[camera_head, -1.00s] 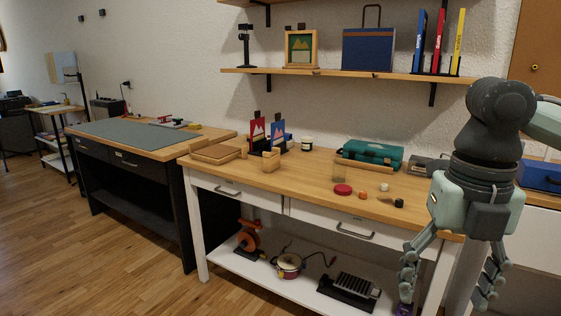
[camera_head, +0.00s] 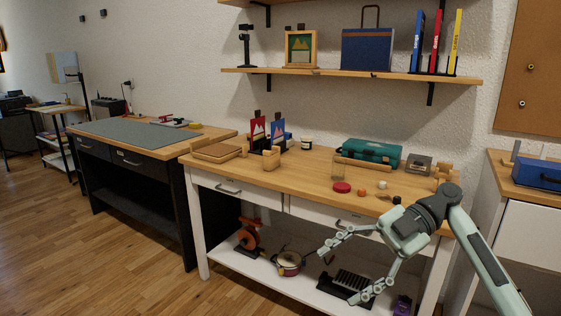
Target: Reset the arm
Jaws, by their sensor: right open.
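My right arm comes in from the lower right corner. Its gripper (camera_head: 344,270) is open and empty, with its fingers spread and pointing left. It hangs in front of the right drawer and the lower shelf of the white-framed workbench (camera_head: 318,186), below the tabletop's front edge. It hides part of that drawer front and of the shelf. My left gripper is out of view.
On the workbench stand a red round lid (camera_head: 341,187), a teal case (camera_head: 370,152), a wooden tray (camera_head: 217,151) and small picture cards (camera_head: 258,131). The lower shelf holds a pot (camera_head: 289,263) and a purple object (camera_head: 402,306). A blue toolbox (camera_head: 538,172) sits at right.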

